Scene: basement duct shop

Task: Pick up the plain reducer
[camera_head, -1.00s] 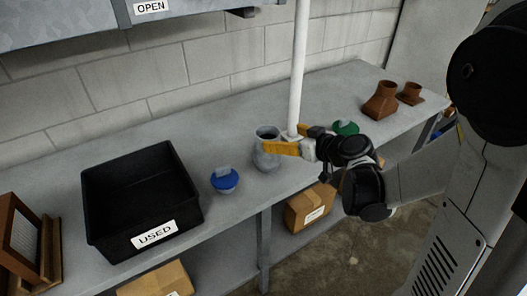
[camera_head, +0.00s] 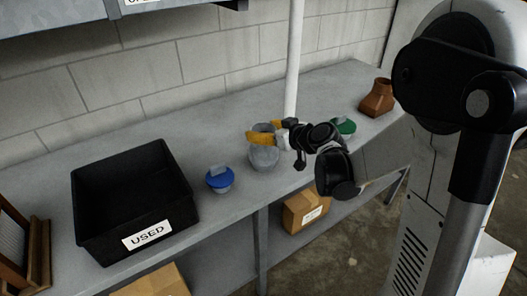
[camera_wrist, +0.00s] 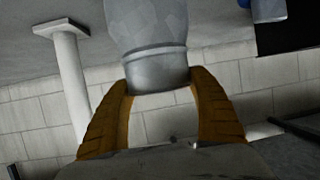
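The plain reducer (camera_head: 264,158) is a grey metal fitting with a narrower collar at its top, standing on the grey bench. My gripper (camera_head: 261,134) is at its upper end, with yellow fingers on two sides of the collar. In the wrist view the reducer (camera_wrist: 152,40) shows upside down between the fingers, and my gripper's two fingertips (camera_wrist: 160,84) meet the collar's sides with no clear gap. The lower part of the reducer is cut off in that view.
A blue-topped fitting (camera_head: 219,179) stands left of the reducer, then a black bin (camera_head: 88,215) labelled USED. A green-topped piece (camera_head: 345,127) and a brown fitting (camera_head: 377,98) are to the right. A white pole (camera_head: 294,70) stands close behind my gripper.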

